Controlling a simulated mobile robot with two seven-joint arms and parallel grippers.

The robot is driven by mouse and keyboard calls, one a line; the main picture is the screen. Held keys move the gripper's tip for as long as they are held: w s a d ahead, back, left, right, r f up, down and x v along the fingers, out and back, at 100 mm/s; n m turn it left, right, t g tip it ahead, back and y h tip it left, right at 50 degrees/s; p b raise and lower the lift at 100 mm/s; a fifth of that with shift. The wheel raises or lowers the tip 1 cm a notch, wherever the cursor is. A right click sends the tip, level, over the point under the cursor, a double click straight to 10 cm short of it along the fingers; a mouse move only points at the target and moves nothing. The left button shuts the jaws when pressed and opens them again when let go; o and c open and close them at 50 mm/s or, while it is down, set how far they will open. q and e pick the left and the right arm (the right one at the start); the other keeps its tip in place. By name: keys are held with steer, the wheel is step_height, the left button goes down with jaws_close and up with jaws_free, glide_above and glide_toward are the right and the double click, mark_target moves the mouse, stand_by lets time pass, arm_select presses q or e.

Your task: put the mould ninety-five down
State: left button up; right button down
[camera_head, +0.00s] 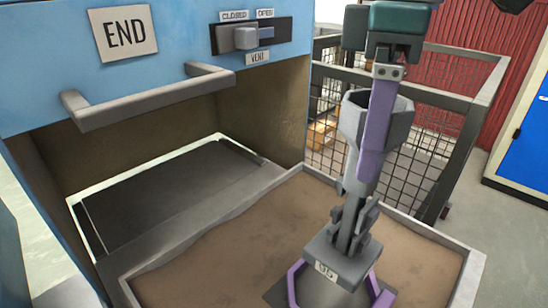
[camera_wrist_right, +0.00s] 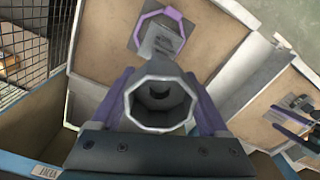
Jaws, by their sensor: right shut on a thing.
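The mould ninety-five (camera_head: 374,110) is grey, with an octagonal cup on top, a narrow stem and a square foot labelled 95. My right gripper (camera_head: 370,165) has its purple fingers shut on the cup and holds the mould about upright. In the right wrist view, the mould's open mouth (camera_wrist_right: 160,98) sits between the fingers. The foot is over a purple octagonal outline on the brown tray (camera_head: 215,265) and hides part of it. I cannot tell whether the foot touches the tray. The outline also shows in the right wrist view (camera_wrist_right: 178,14). My left gripper is not seen clearly.
A blue oven (camera_head: 180,45) with a grey handle (camera_head: 150,95) and an open front stands left of the tray. A dark fence rail (camera_head: 440,65) runs behind the mould. In the right wrist view, another tray holds a dark and purple thing I cannot make out.

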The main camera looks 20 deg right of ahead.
mark_target(357, 202)
step_height(357, 202, down, 9)
steer(key=shift+f+b, duration=0.1)
steer(key=shift+b, duration=0.75)
steer(key=shift+f, duration=0.5)
steer(key=shift+f, duration=0.1)
jaws_free()
steer(key=shift+f, duration=0.1)
steer(key=shift+r, duration=0.45)
step_height(357, 202, up, 12)
steer(key=shift+f+p, duration=0.1)
steer(key=shift+p, duration=1.1)
